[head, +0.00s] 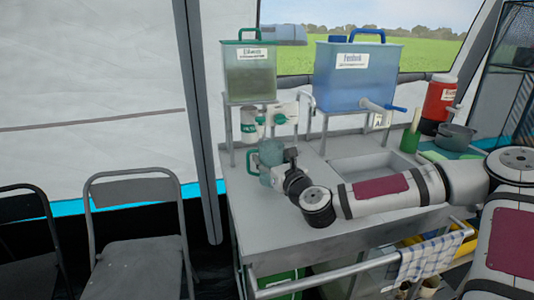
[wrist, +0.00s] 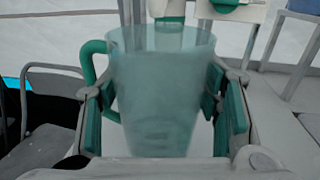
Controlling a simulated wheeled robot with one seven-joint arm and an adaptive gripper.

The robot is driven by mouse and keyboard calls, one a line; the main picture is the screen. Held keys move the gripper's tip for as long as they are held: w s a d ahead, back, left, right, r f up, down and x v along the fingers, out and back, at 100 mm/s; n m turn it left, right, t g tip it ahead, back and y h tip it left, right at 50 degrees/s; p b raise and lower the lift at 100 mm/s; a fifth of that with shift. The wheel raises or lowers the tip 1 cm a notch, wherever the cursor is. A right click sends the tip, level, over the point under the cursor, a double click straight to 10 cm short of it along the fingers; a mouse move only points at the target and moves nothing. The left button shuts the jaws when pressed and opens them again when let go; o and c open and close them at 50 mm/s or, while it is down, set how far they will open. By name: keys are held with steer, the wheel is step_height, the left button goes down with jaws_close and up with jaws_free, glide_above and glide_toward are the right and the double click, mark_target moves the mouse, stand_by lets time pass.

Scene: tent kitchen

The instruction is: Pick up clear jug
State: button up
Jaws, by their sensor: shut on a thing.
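The clear jug (wrist: 158,95) is a see-through, teal-tinted vessel with a green handle on its left side in the wrist view. It stands upright between the two green-padded fingers of my gripper (wrist: 165,112), which is shut on it. In the head view the jug (head: 266,158) is at the left part of the metal counter, below the green-lidded tank. My gripper (head: 277,170) is at its right side there, and part of the jug is hidden behind it. I cannot tell whether the jug's base touches the counter.
A green-lidded tank (head: 249,85) and a blue tank (head: 358,80) stand on raised frames behind. A white canister (head: 252,125) is near the jug. A sink (head: 375,167), a green bottle (head: 410,139) and a red container (head: 437,100) are to the right. Chairs (head: 135,230) stand left.

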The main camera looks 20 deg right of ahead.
steer(key=shift+s+d+r+p, duration=0.15)
steer(key=shift+s+p, duration=0.15)
steer(key=shift+s, duration=1.3)
steer(key=shift+s+d+r+p, duration=0.15)
steer(key=shift+s+p, duration=0.15)
steer(key=shift+s, duration=1.25)
steer(key=shift+s+d+r+p, duration=0.15)
steer(key=shift+s+p, duration=0.15)
steer(key=shift+s, duration=1.3)
steer(key=shift+a, duration=0.1)
